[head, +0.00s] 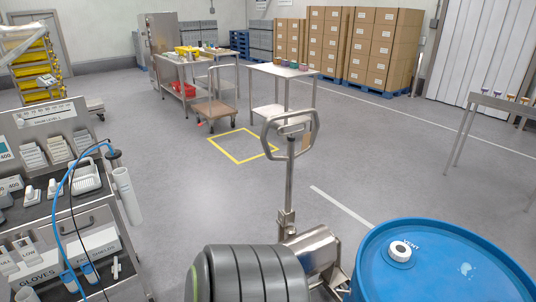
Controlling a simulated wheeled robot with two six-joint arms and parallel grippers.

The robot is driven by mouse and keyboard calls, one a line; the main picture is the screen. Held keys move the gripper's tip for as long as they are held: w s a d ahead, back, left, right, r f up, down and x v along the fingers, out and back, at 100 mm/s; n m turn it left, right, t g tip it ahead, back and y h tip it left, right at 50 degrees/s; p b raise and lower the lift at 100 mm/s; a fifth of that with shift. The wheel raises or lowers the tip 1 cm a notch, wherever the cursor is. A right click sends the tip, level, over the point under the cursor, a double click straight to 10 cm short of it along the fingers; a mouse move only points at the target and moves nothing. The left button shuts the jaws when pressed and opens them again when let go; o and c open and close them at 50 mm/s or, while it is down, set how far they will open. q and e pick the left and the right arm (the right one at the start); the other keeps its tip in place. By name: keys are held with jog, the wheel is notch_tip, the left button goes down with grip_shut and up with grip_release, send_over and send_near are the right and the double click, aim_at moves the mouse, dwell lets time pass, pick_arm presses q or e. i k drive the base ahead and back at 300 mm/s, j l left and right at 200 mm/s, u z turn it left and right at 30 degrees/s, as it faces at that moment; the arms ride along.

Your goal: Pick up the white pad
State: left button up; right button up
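I cannot single out one white pad for certain. A grey rack (45,125) at the left carries several stacks of pale flat pieces (57,149), which are too small to identify. A white basket-like item (86,178) sits on the rack's lower shelf beside small white bottles (29,195). Neither of my grippers shows in the head view.
A blue drum (440,270) stands at the front right. A dark ribbed cylinder (250,272) and a metal-handled device (291,150) stand at the front middle. A yellow floor square (243,161), a white-topped table (284,70) and stacked cartons (385,45) lie beyond. The middle floor is clear.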

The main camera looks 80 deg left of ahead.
aim_at(32, 197)
jog(key=u, duration=4.2)
jog(key=z, duration=2.75)
jog(key=u, duration=2.45)
